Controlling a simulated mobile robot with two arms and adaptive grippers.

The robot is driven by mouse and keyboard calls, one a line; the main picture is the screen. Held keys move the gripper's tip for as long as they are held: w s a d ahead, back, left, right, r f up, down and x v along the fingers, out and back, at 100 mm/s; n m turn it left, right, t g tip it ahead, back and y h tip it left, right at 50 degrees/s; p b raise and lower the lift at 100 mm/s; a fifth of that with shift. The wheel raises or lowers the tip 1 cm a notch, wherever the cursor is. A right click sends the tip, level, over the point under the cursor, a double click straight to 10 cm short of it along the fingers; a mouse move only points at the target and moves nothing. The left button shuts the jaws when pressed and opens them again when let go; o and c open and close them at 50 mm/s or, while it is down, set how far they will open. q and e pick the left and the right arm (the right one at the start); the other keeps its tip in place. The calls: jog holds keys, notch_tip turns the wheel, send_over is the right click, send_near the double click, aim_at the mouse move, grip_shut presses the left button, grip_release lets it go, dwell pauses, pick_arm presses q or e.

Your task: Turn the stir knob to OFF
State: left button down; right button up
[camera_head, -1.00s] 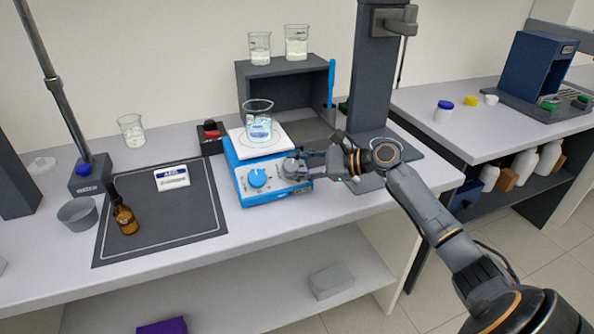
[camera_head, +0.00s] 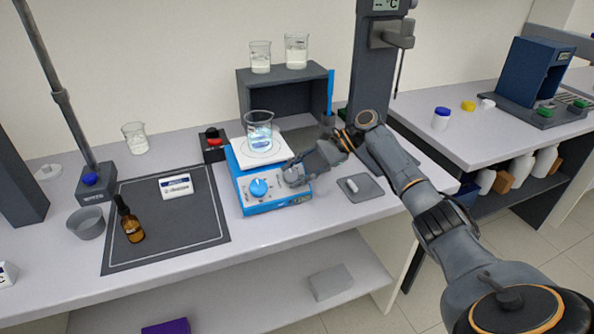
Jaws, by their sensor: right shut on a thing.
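The blue stirrer hotplate (camera_head: 275,199) stands on the bench with a white top plate. A glass beaker (camera_head: 259,128) of clear bluish liquid stands on that plate. A blue round knob (camera_head: 259,188) shows on the left of its front panel. My right gripper (camera_head: 291,176) is at the right of the front panel, shut on the right-hand knob, which its fingers mostly hide. I cannot read the knob's marking or its angle. My left gripper is not in view.
A dark mat (camera_head: 168,238) at the left holds a brown bottle (camera_head: 131,222) and a white labelled box (camera_head: 176,186). A dark shelf (camera_head: 290,92) stands behind the hotplate. A grey tray (camera_head: 361,189) with a small white piece lies to its right.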

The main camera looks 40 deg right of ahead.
dwell(0.4)
jog(key=o, duration=1.2)
jog(key=shift+d, duration=0.1)
jog(key=v, duration=1.1)
jog(key=shift+d+r, duration=0.2)
jog(key=shift+d, duration=0.1)
